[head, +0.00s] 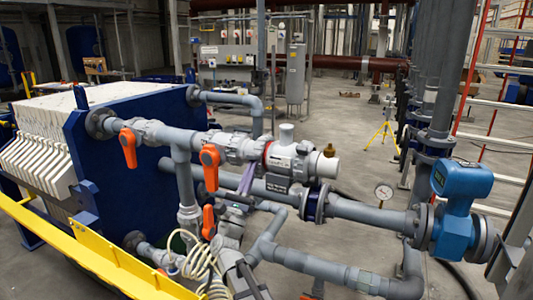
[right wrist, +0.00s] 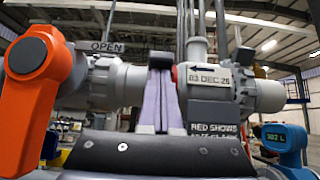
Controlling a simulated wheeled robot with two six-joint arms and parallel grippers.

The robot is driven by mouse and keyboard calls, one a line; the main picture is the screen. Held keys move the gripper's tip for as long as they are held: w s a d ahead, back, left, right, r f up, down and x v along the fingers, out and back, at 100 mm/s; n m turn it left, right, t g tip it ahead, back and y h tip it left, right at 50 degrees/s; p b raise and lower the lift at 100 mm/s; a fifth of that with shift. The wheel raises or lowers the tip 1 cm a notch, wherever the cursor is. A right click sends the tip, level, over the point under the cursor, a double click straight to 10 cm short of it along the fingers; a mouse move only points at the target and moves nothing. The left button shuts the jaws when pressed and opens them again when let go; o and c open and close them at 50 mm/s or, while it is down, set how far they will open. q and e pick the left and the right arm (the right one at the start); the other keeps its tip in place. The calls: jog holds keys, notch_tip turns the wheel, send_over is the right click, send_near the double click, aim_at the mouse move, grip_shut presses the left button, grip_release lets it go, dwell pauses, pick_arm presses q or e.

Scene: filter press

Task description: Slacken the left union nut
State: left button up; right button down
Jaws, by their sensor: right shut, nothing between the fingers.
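The grey ribbed left union nut (head: 240,149) sits on the upper pipe line, between the orange-handled valve (head: 213,140) and the grey-white fitting (head: 290,160). In the right wrist view the nut (right wrist: 112,82) is just left of my fingers. My right gripper (head: 248,177), with purple fingers, is below and close to the nut in the head view. In the right wrist view the fingers (right wrist: 161,85) are shut together and empty, pointing at the line where nut and fitting meet. I cannot tell whether they touch it. My left gripper is not in view.
A yellow rail (head: 90,250) and blue filter press (head: 120,165) stand at the left.

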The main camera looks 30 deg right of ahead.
aim_at(249, 157)
jog(key=shift+a+r+p, duration=0.1)
jog(key=shift+r+p, duration=0.4)
jog(key=shift+r, duration=0.35)
jog(key=shift+w+d+r+p, duration=0.1)
jog(key=shift+w+r+p, duration=0.1)
jog(key=shift+r+p, duration=0.4)
jog(key=shift+w+d+r+p, duration=0.1)
jog(key=shift+w+r+p, duration=0.05)
jog(key=shift+r+p, duration=0.45)
jog(key=shift+r, duration=0.1)
